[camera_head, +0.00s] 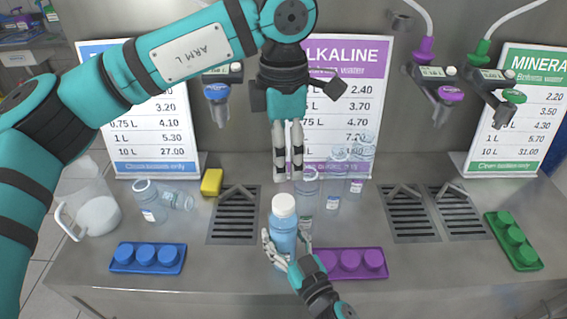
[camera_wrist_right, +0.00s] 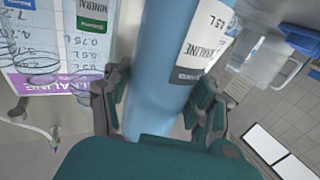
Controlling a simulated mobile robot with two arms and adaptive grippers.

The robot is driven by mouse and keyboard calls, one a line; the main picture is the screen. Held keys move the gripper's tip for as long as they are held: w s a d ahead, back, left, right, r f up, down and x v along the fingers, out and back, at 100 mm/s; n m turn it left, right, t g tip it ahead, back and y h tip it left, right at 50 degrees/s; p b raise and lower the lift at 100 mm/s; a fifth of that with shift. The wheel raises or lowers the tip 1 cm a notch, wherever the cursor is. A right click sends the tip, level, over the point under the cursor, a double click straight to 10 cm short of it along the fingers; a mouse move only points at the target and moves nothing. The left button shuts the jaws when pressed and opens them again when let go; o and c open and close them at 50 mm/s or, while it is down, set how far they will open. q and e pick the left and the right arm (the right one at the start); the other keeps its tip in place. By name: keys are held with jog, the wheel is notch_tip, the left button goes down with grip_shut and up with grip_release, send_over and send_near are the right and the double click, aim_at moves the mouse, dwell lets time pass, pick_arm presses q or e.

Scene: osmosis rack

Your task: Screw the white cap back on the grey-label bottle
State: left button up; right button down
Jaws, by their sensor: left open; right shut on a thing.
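The blue, water-filled bottle (camera_head: 284,237) stands upright at the front middle of the counter. The white cap (camera_head: 284,206) sits on its top; I cannot tell how tight it is. My right gripper (camera_head: 288,246) is shut around the bottle's body from the front. In the right wrist view the bottle (camera_wrist_right: 160,65) stands between the fingers, with a white label that has a dark grey strip (camera_wrist_right: 186,75). My left gripper (camera_head: 288,177) points straight down, open and empty, with a narrow gap between its fingers, above and apart from the cap.
Blue (camera_head: 147,257), purple (camera_head: 350,263) and green (camera_head: 513,240) cap trays lie along the front. Drain grates (camera_head: 234,215) flank the middle.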

jog(key=shift+c, duration=1.5)
grip_release()
jog(key=v, duration=1.2)
